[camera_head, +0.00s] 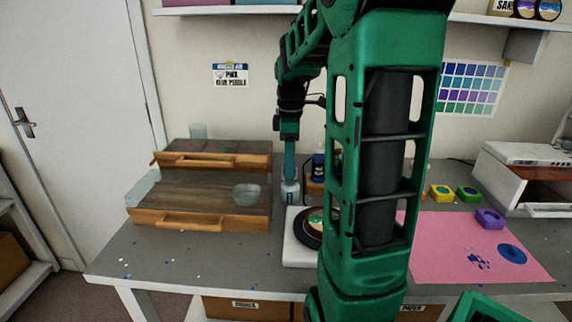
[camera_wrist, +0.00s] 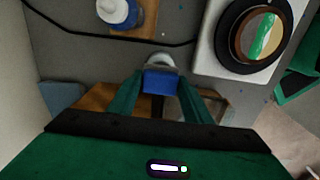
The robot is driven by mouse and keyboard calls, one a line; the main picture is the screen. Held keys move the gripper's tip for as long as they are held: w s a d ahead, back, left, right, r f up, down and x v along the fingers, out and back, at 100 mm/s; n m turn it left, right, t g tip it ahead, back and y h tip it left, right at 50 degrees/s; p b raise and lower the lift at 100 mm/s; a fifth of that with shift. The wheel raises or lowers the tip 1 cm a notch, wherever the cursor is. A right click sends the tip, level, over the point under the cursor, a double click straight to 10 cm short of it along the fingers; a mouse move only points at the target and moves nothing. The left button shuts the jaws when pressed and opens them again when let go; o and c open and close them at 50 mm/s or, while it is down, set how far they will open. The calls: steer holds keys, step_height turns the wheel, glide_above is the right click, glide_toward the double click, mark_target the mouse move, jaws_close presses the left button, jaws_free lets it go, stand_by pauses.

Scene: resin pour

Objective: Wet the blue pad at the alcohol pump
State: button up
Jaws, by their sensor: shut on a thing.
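My gripper (camera_wrist: 161,88) is shut on the blue pad (camera_wrist: 160,82), which sits between the two green fingertips in the wrist view. A pale round top, apparently the alcohol pump (camera_wrist: 160,59), shows just beyond the pad; its lower part is hidden. In the head view my gripper (camera_head: 290,173) points down over the small whitish pump bottle (camera_head: 290,194), close to its top. I cannot tell whether pad and pump touch. The pad cannot be made out in the head view.
A white scale (camera_head: 295,251) with a black round piece stands right of the pump. A dark blue bottle (camera_head: 318,164) stands behind it. A pink mat (camera_head: 440,255) and coloured blocks (camera_head: 468,194) lie right.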

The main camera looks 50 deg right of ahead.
steer(key=shift+f, duration=0.75)
stand_by(0.8)
steer(key=shift+r, duration=0.1)
stand_by(0.3)
steer(key=shift+r, duration=3.4)
